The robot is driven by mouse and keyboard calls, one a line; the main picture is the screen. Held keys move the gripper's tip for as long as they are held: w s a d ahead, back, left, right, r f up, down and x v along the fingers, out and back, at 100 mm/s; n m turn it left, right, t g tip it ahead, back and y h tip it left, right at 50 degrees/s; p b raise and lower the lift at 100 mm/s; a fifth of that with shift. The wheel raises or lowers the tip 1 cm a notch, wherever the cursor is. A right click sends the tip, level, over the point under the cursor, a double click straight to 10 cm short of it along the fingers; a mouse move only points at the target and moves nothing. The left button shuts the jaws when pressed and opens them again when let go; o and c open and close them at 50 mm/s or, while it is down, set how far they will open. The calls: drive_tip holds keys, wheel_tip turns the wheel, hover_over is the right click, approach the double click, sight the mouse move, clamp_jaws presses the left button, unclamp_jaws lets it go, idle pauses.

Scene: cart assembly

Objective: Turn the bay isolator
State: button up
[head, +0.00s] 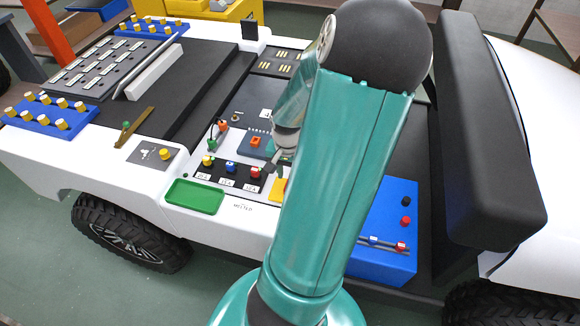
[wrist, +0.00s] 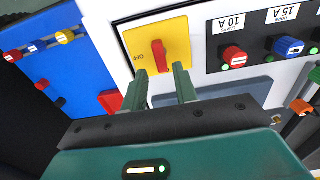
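The bay isolator is a yellow plate (wrist: 176,29) with a red handle (wrist: 159,52) and an "OFF" mark beside it. In the wrist view the handle runs roughly up and down the picture. In the head view a small yellow part of the plate (head: 277,189) shows beside my arm, which hides the rest. My gripper (wrist: 159,70) is open. Its two green fingers are apart, with their tips close to the handle's lower end, one on each side in the picture. I cannot tell whether they touch the plate or handle.
On the other side is a blue panel (wrist: 75,75) with plugs and a red block (wrist: 110,101). A green tray (head: 194,196) sits on the cart's near edge. The black seat back (head: 480,120) rises at the right.

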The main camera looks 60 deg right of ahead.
drive_tip(key=f, duration=0.4)
drive_tip(key=shift+w+f, duration=0.2)
drive_tip(key=shift+s+f, duration=0.15)
drive_tip(key=shift+f, duration=0.25)
drive_tip(key=c, duration=0.6)
drive_tip(key=m, duration=1.7)
drive_tip(key=o, duration=0.8)
drive_tip(key=shift+m, duration=0.4)
drive_tip(key=shift+o, duration=0.2)
